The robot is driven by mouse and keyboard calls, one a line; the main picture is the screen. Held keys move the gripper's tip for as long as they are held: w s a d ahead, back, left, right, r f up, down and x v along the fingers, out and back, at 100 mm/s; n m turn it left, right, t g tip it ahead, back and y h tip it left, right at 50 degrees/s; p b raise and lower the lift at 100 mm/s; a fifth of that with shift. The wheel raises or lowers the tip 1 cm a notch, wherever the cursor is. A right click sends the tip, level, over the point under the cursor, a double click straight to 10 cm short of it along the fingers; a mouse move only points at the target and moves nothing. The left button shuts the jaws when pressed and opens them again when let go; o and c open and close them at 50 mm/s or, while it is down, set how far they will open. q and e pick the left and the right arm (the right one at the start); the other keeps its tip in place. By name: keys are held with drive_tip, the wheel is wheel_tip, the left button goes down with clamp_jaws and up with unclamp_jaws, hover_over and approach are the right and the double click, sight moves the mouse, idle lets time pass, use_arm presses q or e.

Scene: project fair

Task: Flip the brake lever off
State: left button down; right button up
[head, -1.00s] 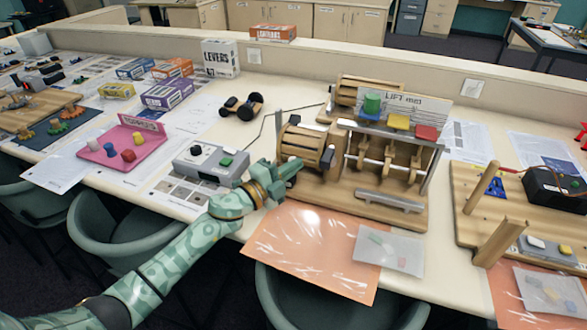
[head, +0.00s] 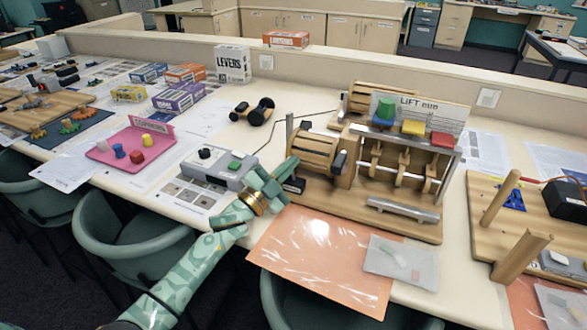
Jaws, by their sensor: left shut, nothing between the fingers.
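A wooden lifting machine (head: 372,212) stands on the table at centre right, with a wooden drum (head: 308,150) and a row of wooden cams. A thin grey upright post (head: 289,132) is at its left end, and a small black piece (head: 294,185) sits low at its left edge. A dark bar (head: 340,161) shows at the drum's right end. I cannot tell for sure which of these is the brake lever. My left gripper (head: 284,178) is shut and empty, just left of the machine, close to the black piece. My right gripper is out of view.
A grey control box (head: 218,168) with black and green knobs is left of my left gripper. An orange sheet (head: 310,255) and a clear bag (head: 402,262) lie in front of the machine. Another wooden board (head: 475,245) is at right. A pink tray (head: 105,152) is at left.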

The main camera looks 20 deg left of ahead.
use_arm(q)
drive_tip(key=shift+a, duration=0.3)
idle(0.5)
drive_tip(key=shift+s+a+f, duration=0.1)
drive_tip(key=shift+s, duration=0.05)
drive_tip(key=s+a+p, duration=0.4)
drive_tip(key=s+a, duration=0.1)
drive_tip(key=s, duration=0.6)
drive_tip(key=shift+s+f+p, duration=0.15)
drive_tip(key=shift+s+p, duration=0.25)
